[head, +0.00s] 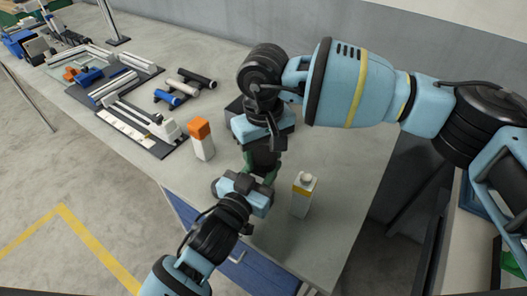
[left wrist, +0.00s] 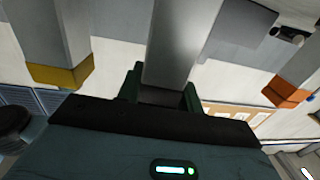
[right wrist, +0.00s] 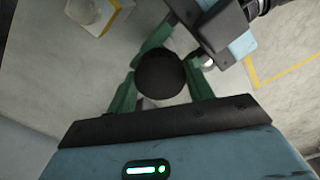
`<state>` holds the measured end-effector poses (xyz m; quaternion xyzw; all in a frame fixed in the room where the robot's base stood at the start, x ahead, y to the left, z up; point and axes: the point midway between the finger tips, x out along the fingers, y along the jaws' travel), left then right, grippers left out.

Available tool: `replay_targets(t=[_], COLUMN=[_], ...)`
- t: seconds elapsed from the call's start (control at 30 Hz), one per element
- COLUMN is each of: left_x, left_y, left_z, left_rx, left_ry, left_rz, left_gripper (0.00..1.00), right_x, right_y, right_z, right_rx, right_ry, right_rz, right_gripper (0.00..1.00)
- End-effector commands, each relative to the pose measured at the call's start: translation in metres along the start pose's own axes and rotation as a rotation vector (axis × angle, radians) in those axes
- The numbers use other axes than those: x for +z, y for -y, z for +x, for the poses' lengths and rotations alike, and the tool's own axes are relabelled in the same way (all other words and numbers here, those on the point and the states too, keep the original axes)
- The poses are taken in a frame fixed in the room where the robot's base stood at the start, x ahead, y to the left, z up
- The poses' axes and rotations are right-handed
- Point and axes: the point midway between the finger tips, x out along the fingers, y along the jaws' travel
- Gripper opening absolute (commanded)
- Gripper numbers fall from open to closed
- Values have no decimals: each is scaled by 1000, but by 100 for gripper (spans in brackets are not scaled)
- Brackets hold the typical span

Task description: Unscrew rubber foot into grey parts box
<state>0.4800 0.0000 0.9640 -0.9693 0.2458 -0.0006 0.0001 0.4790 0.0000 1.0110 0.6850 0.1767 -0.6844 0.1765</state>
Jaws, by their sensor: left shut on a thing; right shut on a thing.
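A grey metal post (left wrist: 170,50) stands between the green fingers of my left gripper (head: 260,177), which is shut on it. A round black rubber foot (right wrist: 160,75) shows end-on in the right wrist view, between the green fingers of my right gripper (head: 264,152), which is shut on it. The two grippers are very close, the right just above the left in the head view. They hide most of the post and foot there. A dark grey box (head: 234,107), perhaps the parts box, is partly hidden behind my right gripper.
Dark trays with rails (head: 125,90) and several small cylinders (head: 187,87) lie farther left. The table's front edge is near.

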Motion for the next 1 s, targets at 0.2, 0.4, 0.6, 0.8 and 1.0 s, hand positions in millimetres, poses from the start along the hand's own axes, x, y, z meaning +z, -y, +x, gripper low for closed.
replay_targets(t=[0.2, 0.4, 0.6, 0.8, 1.0], left_x=[1, 1, 1, 1, 1], left_y=[0, 0, 0, 0, 0], left_z=[0, 0, 0, 0, 0], left_rx=[-1, -1, 0, 0, 0], left_ry=[2, 2, 2, 2, 2], left_rz=[0, 0, 0, 0, 0], left_gripper=[0, 0, 0, 0, 0], right_x=[0, 0, 0, 0, 0], right_y=[0, 0, 0, 0, 0], right_z=[0, 0, 0, -2, -7], right_rx=[0, 0, 0, 0, -1], right_ry=[1, 1, 1, 0, 0], right_rz=[-84, -86, -84, -84, -83], right_gripper=[24, 24, 24, 24, 24])
